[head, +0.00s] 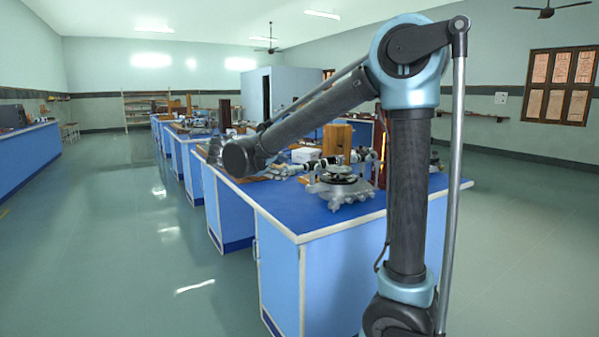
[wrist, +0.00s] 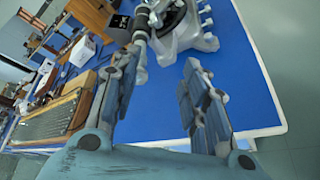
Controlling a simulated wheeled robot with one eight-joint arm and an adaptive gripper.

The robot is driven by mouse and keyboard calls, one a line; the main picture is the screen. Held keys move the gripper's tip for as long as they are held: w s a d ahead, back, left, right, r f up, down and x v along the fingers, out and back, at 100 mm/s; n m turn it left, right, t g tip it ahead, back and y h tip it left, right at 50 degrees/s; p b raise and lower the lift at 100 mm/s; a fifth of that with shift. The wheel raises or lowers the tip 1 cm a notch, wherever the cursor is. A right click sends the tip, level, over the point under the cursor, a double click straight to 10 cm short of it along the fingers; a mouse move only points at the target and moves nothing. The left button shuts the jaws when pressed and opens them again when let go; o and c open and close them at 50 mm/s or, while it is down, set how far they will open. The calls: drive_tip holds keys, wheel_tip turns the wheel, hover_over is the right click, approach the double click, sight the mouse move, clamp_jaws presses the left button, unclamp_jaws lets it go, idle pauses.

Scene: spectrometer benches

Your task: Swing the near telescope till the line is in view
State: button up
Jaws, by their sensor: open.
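The near spectrometer (head: 341,187) stands on the front end of the blue bench, with a grey footed base and a dark round table. In the wrist view its grey base (wrist: 197,40) is at the top centre. A tube (wrist: 142,22) reaches from it down towards my left finger; I cannot tell for sure whether this is the telescope, or whether the finger touches it. My gripper (wrist: 161,64) is open, with bare blue bench top between its fingers. In the head view my arm hides part of the bench, and the gripper cannot be made out clearly.
The blue bench top (head: 292,207) is clear at its front left corner. A wooden box (head: 337,139) and a white box (head: 305,155) stand behind the spectrometer. In the wrist view a wood-framed panel (wrist: 50,120) lies at left. Open floor (head: 130,240) lies left.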

drive_tip(key=n+t, duration=0.1)
approach(296, 168)
drive_tip(key=x, duration=1.3)
drive_tip(key=shift+w+a, duration=0.2)
drive_tip(key=shift+a, duration=0.15)
clamp_jaws()
